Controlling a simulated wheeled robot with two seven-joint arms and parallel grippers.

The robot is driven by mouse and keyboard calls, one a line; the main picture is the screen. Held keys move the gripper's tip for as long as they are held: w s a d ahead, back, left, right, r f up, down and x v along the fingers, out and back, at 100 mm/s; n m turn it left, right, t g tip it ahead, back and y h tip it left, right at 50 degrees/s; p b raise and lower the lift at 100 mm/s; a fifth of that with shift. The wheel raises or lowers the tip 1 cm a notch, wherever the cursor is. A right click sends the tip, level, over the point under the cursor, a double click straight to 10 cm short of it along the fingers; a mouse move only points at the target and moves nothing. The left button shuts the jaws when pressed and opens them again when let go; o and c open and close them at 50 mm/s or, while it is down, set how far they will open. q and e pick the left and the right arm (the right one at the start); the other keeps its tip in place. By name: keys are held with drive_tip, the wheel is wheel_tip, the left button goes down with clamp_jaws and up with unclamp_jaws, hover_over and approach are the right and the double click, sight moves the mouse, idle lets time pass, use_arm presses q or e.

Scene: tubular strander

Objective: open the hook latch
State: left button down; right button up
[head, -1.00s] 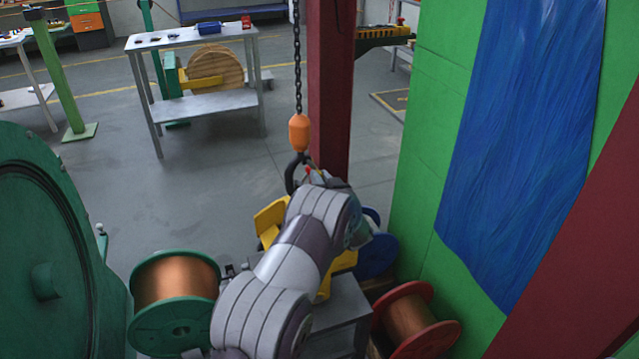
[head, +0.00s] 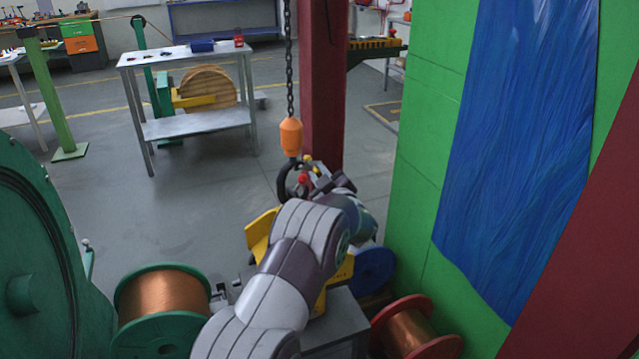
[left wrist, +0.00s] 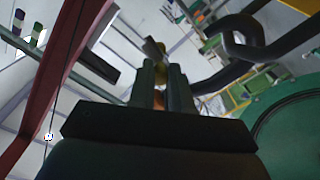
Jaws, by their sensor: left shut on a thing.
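The dark hook (head: 284,182) hangs under an orange block (head: 291,138) on a chain. In the left wrist view the hook (left wrist: 240,42) is a thick black curve at the upper right. My left gripper (head: 308,172) is beside the hook in the head view, partly hidden by my own arm. In the left wrist view my left gripper's fingers (left wrist: 163,82) are close together. They are shut on the small yellowish latch (left wrist: 161,72), whose greyish tip sticks out beyond them. Most of the latch is hidden by the fingers. My right gripper is not in view.
A dark red column (head: 322,80) stands right behind the hook. A green wall (head: 420,160) with a blue sheet is on the right. A yellow piece (head: 259,236), a copper spool with green flanges (head: 162,300) and a red-flanged spool (head: 410,330) stand below.

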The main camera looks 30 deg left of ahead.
use_arm(q)
drive_tip(key=shift+r+n, duration=0.1)
drive_tip(key=shift+n, duration=0.4)
drive_tip(key=c, duration=1.1)
unclamp_jaws()
drive_tip(key=shift+o, duration=0.2)
drive_tip(key=v, duration=1.2)
drive_tip(key=shift+s+d, duration=0.25)
